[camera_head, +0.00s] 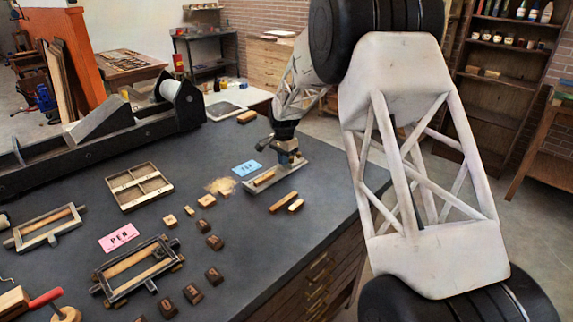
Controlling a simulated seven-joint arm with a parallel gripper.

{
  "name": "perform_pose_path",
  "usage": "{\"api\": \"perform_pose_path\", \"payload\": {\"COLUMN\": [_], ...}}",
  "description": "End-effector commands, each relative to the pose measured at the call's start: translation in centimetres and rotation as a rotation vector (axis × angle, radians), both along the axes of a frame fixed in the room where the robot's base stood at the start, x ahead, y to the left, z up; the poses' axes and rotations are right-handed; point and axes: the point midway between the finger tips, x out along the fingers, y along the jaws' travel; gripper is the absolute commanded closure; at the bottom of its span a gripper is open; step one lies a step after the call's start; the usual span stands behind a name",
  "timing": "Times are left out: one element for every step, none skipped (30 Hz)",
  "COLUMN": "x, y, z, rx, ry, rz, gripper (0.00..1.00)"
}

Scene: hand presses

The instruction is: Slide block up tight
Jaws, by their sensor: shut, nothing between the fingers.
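A small metal tray (252,187) lies near the right part of the dark bench top. A light wooden block (265,177) sits in it, toward its left end. My gripper (289,158) is shut and points down over the right part of the tray, just right of the block. The fingertips are small and partly hidden, so I cannot tell whether they touch the block or the tray.
Several light and dark small blocks (214,242) lie left and front. A pink card (118,237), a framed press (136,270) and a divided wooden tray (139,187) stand further left.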

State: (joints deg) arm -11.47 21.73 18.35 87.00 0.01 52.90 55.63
Motion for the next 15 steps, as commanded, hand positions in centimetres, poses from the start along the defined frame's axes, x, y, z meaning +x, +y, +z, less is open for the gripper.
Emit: {"api": "perform_pose_path", "payload": {"x": [0.1, 0.2, 0.3, 0.4, 0.5, 0.6, 0.7, 0.8, 0.9, 1.0, 1.1, 1.2, 1.3, 1.3, 1.4], "y": [-0.3, -0.4, -0.5, -0.6, -0.7, -0.8, -0.9, -1.0, -1.1, -1.2, -1.3, -1.4, -1.5, -1.6, -1.6], "z": [-0.4, -0.4, -0.4, -0.4, -0.4, -0.4, -0.4, -0.4, -0.4, -0.4, -0.4, -0.4, -0.4, -0.4, -0.4], "rx": [-0.001, -0.001, -0.001, -0.001, -0.001, -0.001, -0.001, -0.001, -0.001, -0.001, -0.001, -0.001, -0.001, -0.001, -0.001], "ry": [0.004, 0.004, 0.004, 0.004, 0.004, 0.004, 0.004, 0.004, 0.004, 0.004, 0.004, 0.004, 0.004, 0.004, 0.004], "rz": [-0.001, -0.001, -0.001, -0.001, -0.001, -0.001, -0.002, -0.002, -0.002, -0.002, -0.002, -0.002, -0.002, -0.002, -0.002], "gripper": [1.00, 1.00, 1.00, 1.00, 1.00, 1.00, 1.00, 1.00, 1.00, 1.00, 1.00, 1.00, 1.00, 1.00, 1.00]}}
